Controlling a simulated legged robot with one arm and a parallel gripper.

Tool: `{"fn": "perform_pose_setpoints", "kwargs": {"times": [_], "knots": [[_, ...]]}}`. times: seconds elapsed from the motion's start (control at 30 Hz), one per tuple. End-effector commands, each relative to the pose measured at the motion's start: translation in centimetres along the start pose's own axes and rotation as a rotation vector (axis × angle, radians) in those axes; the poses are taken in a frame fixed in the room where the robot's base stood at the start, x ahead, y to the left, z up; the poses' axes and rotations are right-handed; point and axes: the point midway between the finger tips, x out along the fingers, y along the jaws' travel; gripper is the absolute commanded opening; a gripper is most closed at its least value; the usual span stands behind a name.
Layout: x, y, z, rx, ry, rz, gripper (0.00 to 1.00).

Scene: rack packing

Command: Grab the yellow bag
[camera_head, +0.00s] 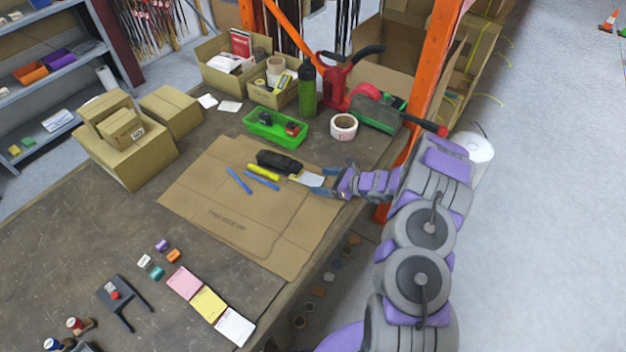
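I cannot make out a clear yellow bag. Yellow things in view are a slim yellow item (263,172) on the flattened cardboard (215,225) and a yellow square (208,303) between a pink one and a white one at the table's front. My gripper (318,180) is at the right edge of the cardboard, pointing left, with its blue-tipped fingers apart. A flat pale piece (307,179) shows between or just beyond the fingers; I cannot tell if they touch it. The slim yellow item lies left of my gripper, apart from it.
A black item (280,162) and blue pens (239,180) lie near the slim yellow item. A green tray (274,139), a green bottle (307,90) and a tape roll (343,127) stand behind. An orange post (432,75) rises at the right. The cardboard's front is clear.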

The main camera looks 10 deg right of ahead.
Motion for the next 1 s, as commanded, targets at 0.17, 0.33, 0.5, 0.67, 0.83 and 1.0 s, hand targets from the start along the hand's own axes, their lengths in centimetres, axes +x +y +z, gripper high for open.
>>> {"fn": "perform_pose_setpoints", "kwargs": {"times": [0.17,0.33,0.5,0.67,0.83,1.0], "knots": [[0.29,0.29,0.14,-0.001,0.002,0.002,0.66],[0.21,0.22,0.10,-0.001,0.002,0.002,0.50],[0.02,0.04,0.01,0.000,0.000,0.001,0.34],[-0.02,0.00,-0.01,0.000,0.000,0.001,0.22],[0.06,0.09,0.07,0.000,0.000,0.001,0.22],[0.04,0.21,0.62,-0.001,0.001,0.001,0.22]]}}
